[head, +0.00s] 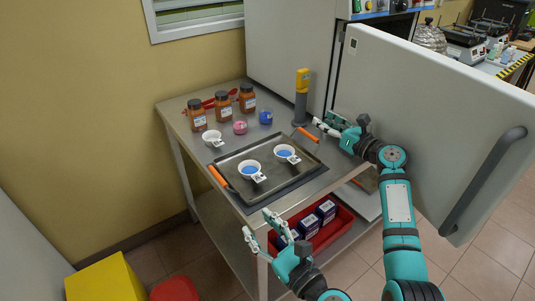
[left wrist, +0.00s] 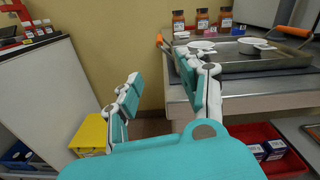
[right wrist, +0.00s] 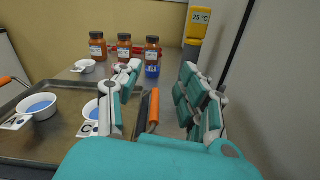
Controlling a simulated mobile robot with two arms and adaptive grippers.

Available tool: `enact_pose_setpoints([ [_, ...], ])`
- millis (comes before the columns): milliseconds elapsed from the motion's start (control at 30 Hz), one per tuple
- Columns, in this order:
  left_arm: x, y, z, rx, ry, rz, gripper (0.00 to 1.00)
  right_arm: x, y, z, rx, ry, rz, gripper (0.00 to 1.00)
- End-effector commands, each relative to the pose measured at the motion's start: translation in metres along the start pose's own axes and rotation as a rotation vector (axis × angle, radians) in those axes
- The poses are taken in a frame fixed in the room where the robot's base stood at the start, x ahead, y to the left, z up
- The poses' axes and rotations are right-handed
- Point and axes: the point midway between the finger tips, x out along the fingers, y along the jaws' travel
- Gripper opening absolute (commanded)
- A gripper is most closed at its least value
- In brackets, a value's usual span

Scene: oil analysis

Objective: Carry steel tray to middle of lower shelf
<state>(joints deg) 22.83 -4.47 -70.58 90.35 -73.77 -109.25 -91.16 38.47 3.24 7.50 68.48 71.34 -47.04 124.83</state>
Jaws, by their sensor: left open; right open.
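The steel tray (head: 230,168) lies on a dark mat on the table's upper top, with orange handles at its left and right ends. Two white cups with blue contents, the left cup (head: 251,170) and the right cup (head: 287,154), stand in it. My left gripper (head: 262,226) is open and empty in front of the table's front edge, apart from the tray. My right gripper (head: 318,128) is open near the tray's right orange handle (right wrist: 153,110); I cannot tell whether it touches. The lower shelf (head: 222,222) is partly hidden by the table top.
A red bin (head: 345,218) with dark boxes occupies part of the lower shelf. Brown bottles (head: 221,102), small cups and a yellow thermometer (head: 302,82) stand behind the tray. An open grey door (head: 430,110) is close on the right. A yellow box (head: 105,280) is on the floor.

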Motion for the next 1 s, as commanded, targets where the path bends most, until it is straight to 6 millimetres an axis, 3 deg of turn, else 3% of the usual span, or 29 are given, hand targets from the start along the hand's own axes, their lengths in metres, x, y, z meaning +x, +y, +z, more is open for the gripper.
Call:
enact_pose_setpoints([
  [467,0.006,0.0,-0.001,0.001,0.0,0.0,0.41,0.0,-0.001,-0.006,-0.001,0.002,-0.001,0.41],
  [633,0.03,0.001,0.0,0.002,-0.002,0.001,0.41,0.0,-0.006,-0.028,0.003,0.004,-0.002,0.41],
  [933,0.09,0.001,0.001,0.001,-0.004,0.002,0.41,0.0,-0.017,-0.082,0.004,0.003,-0.002,0.41],
  [1000,0.103,0.0,0.0,0.002,-0.002,0.001,0.41,0.014,-0.015,-0.078,0.0,-0.001,0.001,0.41],
])
